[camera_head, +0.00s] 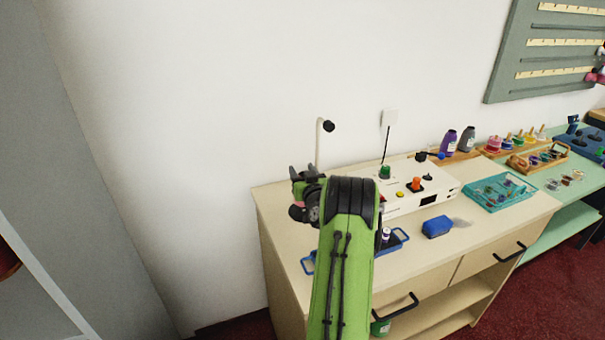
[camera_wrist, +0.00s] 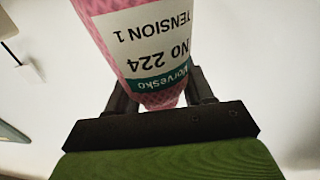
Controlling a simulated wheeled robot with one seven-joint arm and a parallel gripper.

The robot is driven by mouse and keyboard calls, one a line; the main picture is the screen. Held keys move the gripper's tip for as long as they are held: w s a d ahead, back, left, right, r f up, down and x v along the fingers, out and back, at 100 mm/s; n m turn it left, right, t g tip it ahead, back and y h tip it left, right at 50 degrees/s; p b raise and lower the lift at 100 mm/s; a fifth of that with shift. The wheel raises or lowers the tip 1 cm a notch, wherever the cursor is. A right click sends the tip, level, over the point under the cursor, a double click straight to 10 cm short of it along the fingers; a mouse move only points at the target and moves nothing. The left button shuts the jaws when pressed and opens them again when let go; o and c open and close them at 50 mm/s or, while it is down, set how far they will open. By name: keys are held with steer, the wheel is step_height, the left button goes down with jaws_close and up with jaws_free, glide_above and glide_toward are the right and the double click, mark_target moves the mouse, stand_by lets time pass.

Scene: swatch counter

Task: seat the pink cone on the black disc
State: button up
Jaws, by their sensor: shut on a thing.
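The pink cone (camera_wrist: 112,12), with a white and green label reading "No 224", fills the middle of the wrist view. My gripper (camera_wrist: 160,92) is shut on it, one dark finger on each side. In the head view my gripper (camera_head: 303,173) is above the counter's left end, and I cannot make out the cone there. A dark round shape (camera_head: 297,213) shows just left of my arm; I cannot tell whether it is the black disc or part of my wrist. My green arm hides part of the counter.
A white device (camera_head: 395,203) with coloured knobs stands behind my arm. A blue block (camera_head: 437,227) and a blue-handled tray (camera_head: 401,236) lie in front. A teal tray (camera_head: 490,205) is to the right. A thin post with a black head (camera_head: 328,126) rises at the back.

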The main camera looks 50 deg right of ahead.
steer(key=shift+f+b, duration=1.4)
steer(key=shift+b, duration=0.1)
steer(key=o, duration=1.5)
step_height(320, 180, up, 10)
steer(key=shift+r+p, duration=0.1)
steer(key=shift+p, duration=1.15)
